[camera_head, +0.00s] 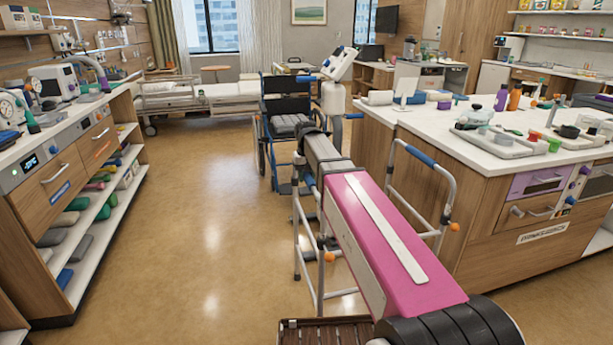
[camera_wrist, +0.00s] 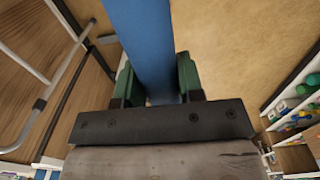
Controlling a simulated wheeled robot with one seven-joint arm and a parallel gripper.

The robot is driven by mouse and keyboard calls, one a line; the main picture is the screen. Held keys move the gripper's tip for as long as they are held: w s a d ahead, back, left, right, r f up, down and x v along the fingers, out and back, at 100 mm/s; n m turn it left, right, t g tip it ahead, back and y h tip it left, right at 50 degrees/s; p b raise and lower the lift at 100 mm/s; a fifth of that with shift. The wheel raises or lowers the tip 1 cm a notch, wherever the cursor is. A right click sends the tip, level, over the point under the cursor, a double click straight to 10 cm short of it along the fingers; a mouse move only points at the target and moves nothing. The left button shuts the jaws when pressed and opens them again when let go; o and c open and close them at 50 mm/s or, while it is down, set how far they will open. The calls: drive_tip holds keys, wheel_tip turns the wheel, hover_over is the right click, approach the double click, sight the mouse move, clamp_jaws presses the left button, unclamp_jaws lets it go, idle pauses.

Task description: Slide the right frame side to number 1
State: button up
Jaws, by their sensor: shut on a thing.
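A walking frame of grey tubes with blue grips stands past my arm in the head view. Its right-hand side (camera_head: 447,195) is beside the white-topped counter, and its left-hand side (camera_head: 297,225) is partly behind my arm. In the wrist view the green fingers of my gripper (camera_wrist: 158,78) are shut on a blue bar (camera_wrist: 143,35), one finger on each side. It looks like the blue grip of the left-hand frame side. In the head view my arm hides the gripper. No number 1 mark can be made out.
A wheelchair (camera_head: 290,122) stands just beyond the frame. The counter (camera_head: 480,145) is close on the right. Shelves of coloured items (camera_head: 100,215) run along the left. A bed (camera_head: 200,100) is at the back. The floor (camera_head: 200,220) between shelves and frame is clear.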

drive_tip(key=o, duration=1.1)
drive_tip(key=shift+r, duration=3.5)
